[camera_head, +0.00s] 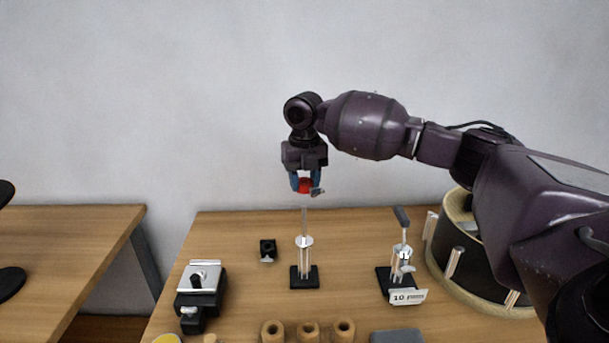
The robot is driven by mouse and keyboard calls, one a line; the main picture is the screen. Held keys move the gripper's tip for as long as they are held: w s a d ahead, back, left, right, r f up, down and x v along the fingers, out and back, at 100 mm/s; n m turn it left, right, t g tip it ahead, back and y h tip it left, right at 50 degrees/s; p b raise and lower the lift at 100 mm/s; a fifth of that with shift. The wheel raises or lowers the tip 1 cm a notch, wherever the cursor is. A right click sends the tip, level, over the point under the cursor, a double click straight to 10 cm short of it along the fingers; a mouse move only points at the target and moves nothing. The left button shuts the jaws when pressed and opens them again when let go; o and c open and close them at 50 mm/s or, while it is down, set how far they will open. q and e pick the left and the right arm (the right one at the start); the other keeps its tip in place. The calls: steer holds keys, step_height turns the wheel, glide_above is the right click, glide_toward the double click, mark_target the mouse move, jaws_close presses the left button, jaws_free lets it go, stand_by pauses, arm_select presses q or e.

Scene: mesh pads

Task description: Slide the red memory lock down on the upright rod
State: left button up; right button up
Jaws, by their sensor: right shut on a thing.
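My right gripper (304,183) points down from above, its blue fingers shut on the red memory lock (305,186). A small grey piece sticks out from the lock's right side. The fingers hide part of the lock. The upright rod (304,222) stands below on a small black base (304,282), with a pale disc and thicker posts under its thin top. In this view the lock appears just above the rod's tip, with a small gap between them. I cannot tell the exact depth alignment. My left gripper is not in view.
A second stand (402,262) with a tilted grey handle and a tag marked 10 is to the right, near a round drum (465,275). A small black block (267,250) and a black-and-silver device (201,285) are left.

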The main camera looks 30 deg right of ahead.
steer(key=shift+d+n, duration=0.25)
steer(key=shift+n, duration=0.55)
steer(key=shift+w+a, duration=0.15)
steer(key=shift+a, duration=0.25)
steer(key=shift+d, duration=0.2)
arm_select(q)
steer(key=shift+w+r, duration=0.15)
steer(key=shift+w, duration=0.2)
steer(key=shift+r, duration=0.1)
arm_select(e)
steer(key=shift+a, duration=0.1)
